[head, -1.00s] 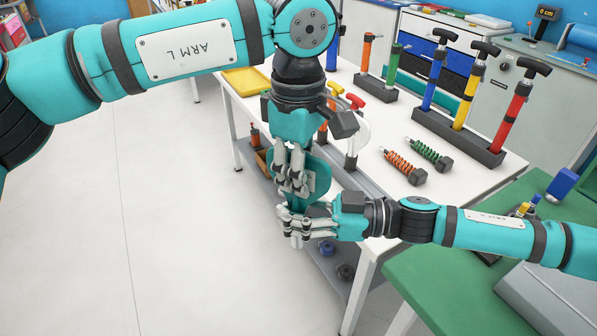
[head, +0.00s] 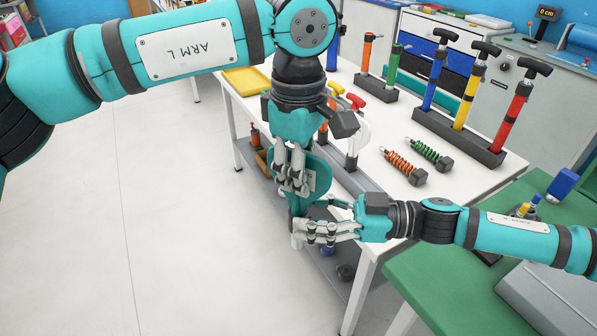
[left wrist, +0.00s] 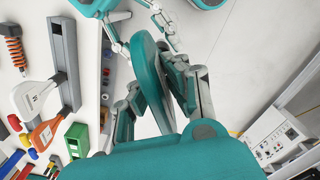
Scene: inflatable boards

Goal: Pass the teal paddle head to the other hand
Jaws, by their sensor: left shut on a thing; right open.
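The teal paddle head (head: 321,168) hangs below my left gripper (head: 292,184), which is shut on it, with the fingers covering part of its face. In the left wrist view the paddle head (left wrist: 149,72) is a teal oval between the left fingers. My right gripper (head: 312,232) is open just below and right of the paddle head's lower end, its fingers pointing left. In the left wrist view its fingers show at the top, near the paddle's far end. Whether they touch the paddle I cannot tell.
A white table (head: 385,215) stands behind the hands, with orange (head: 405,167) and green (head: 430,154) springs and a rack of pumps (head: 458,137). A yellow tray (head: 246,80) lies at its far left. A green bench (head: 440,280) is at lower right. The floor at left is clear.

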